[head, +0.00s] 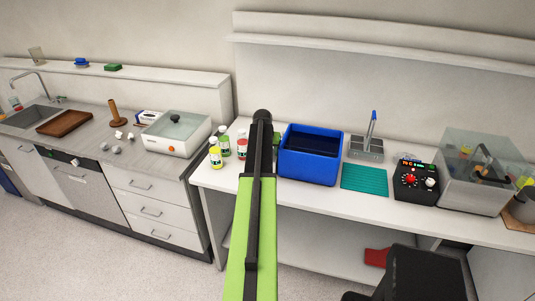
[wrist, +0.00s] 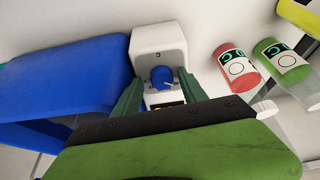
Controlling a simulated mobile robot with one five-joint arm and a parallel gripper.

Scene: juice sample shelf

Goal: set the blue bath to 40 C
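The blue bath (head: 312,140) is an open blue tank on the white bench, just right of my arm in the head view. Its side fills the left of the wrist view (wrist: 75,75). Beside it in the wrist view is a white control box (wrist: 158,38) with a blue knob (wrist: 162,76) bearing a pale pointer mark. A small lit orange display shows below the knob, mostly hidden and unreadable. My gripper (wrist: 161,92) is open, its green fingers apart on either side of the knob, with a visible gap. In the head view my arm hides the control box.
Juice bottles with red (wrist: 234,68) and green (wrist: 285,60) labels stand close right of the control box. A yellow bottle (head: 215,157) is near the bench's left edge. A teal mat (head: 364,179) and a black box with a red dial (head: 415,182) lie right of the bath.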

